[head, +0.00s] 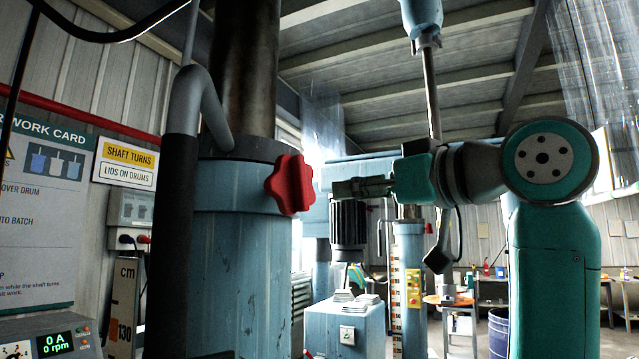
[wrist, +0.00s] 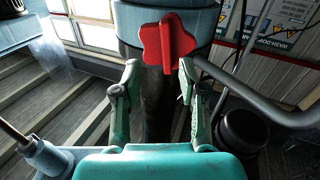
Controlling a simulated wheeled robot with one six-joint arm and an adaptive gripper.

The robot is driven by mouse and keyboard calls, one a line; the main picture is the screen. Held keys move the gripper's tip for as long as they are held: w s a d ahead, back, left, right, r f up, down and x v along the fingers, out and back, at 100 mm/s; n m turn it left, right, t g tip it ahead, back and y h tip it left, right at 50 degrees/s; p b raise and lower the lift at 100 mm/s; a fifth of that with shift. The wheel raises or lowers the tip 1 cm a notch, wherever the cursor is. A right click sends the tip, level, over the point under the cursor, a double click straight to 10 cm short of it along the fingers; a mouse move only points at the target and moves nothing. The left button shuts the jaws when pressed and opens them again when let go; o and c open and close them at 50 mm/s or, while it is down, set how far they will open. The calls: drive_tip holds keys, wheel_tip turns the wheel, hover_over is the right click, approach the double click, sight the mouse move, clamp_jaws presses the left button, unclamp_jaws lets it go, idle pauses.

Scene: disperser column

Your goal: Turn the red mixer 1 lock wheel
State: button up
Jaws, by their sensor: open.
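The red lock wheel (head: 290,185) is a lobed knob on the right side of the blue column's upper collar in the head view. In the wrist view the red lock wheel (wrist: 167,42) stands at the top centre, beyond the fingertips. My gripper (head: 345,188) is to the right of the wheel in the head view, pointing left towards it. In the wrist view my gripper (wrist: 160,80) is open, with one finger on each side and nothing between them but the dark background. The fingers look apart from the wheel.
The blue column (head: 240,265) carries a dark shaft and a grey bent pipe (head: 203,95) at its left. The grey pipe also shows in the wrist view (wrist: 262,105). A dark motor (head: 348,225) hangs below my gripper. A blue cabinet (head: 345,325) stands lower down.

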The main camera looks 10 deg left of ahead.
sight(305, 179)
drive_tip(key=shift+n, duration=0.4)
drive_tip(key=w+a+r, duration=0.1)
drive_tip(key=a, duration=0.1)
drive_tip(key=w+a+r, duration=0.1)
drive_tip(key=w+a, duration=0.1)
drive_tip(key=a, duration=0.1)
drive_tip(key=w+a+r, duration=0.1)
drive_tip(key=w+a, duration=0.1)
drive_tip(key=a, duration=0.1)
drive_tip(key=shift+w, duration=0.15)
clamp_jaws()
